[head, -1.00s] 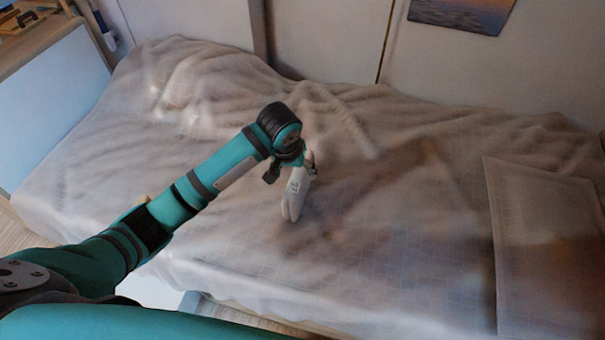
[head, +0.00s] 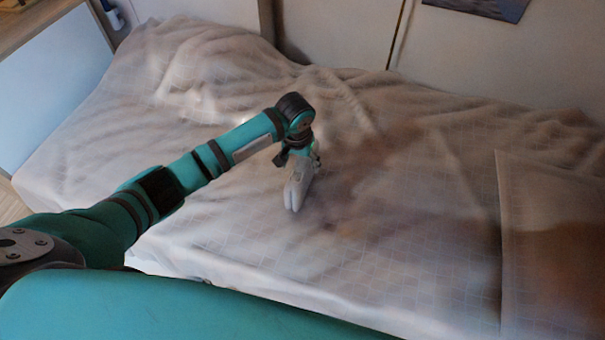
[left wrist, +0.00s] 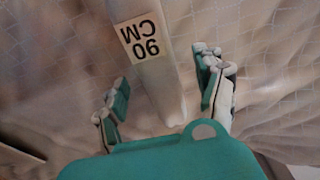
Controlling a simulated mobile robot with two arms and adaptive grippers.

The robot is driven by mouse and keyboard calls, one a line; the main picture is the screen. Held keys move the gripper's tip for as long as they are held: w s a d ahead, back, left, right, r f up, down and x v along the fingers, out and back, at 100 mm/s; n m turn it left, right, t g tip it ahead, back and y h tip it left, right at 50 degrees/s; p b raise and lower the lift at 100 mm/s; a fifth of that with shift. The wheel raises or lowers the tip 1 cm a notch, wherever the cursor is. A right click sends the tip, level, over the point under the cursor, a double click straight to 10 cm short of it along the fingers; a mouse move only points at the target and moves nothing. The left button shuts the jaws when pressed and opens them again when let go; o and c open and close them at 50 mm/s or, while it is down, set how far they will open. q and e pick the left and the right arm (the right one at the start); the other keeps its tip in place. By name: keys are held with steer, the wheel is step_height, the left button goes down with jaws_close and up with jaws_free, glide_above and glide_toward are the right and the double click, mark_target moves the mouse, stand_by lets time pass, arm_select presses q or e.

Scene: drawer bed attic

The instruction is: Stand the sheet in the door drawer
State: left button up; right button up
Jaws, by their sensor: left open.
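The sheet (head: 299,183) is a pale, narrow folded bundle, seen over the middle of the bed below my left gripper (head: 299,157). In the left wrist view the sheet (left wrist: 158,80) has a label with black "90 CM" lettering, upside down in the picture. My left gripper (left wrist: 164,95) is open, with one finger on each side of the sheet and gaps showing beside it. I cannot tell whether the sheet's lower end touches the bed. My right gripper is out of view. I cannot make out the door drawer.
The bed (head: 400,250) has a rumpled pale checked cover. A pillow (head: 550,235) lies at the right. A cabinet (head: 50,105) stands at the far left. A panelled wall (head: 340,30) closes the back.

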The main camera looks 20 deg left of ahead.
arm_select(q)
steer(key=f, duration=0.1)
steer(key=w+f, duration=0.1)
steer(key=f, duration=0.3)
steer(key=shift+w+d+f+b, duration=0.15)
steer(key=shift+w+f+b, duration=0.05)
steer(key=shift+w+b, duration=0.2)
steer(key=shift+s, duration=0.1)
jaws_close()
steer(key=shift+r, duration=0.1)
